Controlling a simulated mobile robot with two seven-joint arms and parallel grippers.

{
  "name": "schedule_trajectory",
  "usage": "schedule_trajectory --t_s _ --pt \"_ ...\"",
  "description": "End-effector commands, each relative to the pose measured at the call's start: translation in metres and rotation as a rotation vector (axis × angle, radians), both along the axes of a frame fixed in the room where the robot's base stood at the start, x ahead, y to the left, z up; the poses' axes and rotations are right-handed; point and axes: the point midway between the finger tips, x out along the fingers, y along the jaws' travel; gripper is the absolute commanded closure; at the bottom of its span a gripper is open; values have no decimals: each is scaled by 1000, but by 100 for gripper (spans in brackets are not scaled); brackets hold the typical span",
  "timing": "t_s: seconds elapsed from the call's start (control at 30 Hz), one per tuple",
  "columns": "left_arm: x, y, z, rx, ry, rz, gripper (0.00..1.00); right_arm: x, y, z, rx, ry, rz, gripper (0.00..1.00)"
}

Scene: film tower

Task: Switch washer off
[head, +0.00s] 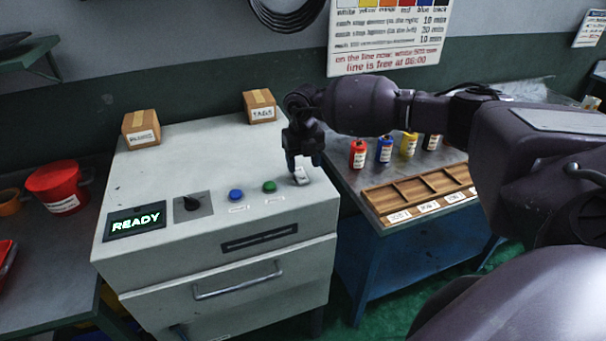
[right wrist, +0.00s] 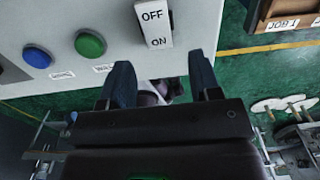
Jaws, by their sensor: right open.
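The washer (head: 150,255) is a pale grey cabinet with a lit green READY display (head: 136,222). Its white rocker switch (head: 301,176) sits at the right of the top panel. In the right wrist view the switch (right wrist: 154,24) is marked OFF and ON, with OFF at the end farther from my gripper; which side is pressed I cannot tell. My right gripper (head: 303,164) is just above the switch in the head view. In the right wrist view its two fingers (right wrist: 163,82) are apart and empty, near the ON end; contact is not clear. My left gripper is not in view.
Left of the switch are a green button (head: 269,187), a blue button (head: 236,196) and a black knob (head: 190,203). Two cardboard boxes stand at the washer's back. On the right, a bench holds coloured canisters (head: 384,150) and a wooden tray (head: 372,199).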

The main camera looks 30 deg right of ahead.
Motion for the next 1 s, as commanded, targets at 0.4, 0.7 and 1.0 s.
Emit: schedule_trajectory --t_s 0.4,0.7,1.0 --pt "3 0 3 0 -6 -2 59 0 0 -44 0 0 1 43" --pt "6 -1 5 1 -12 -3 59 0 0 -45 0 0 2 43" --pt "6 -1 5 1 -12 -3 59 0 0 -45 1 0 2 87"
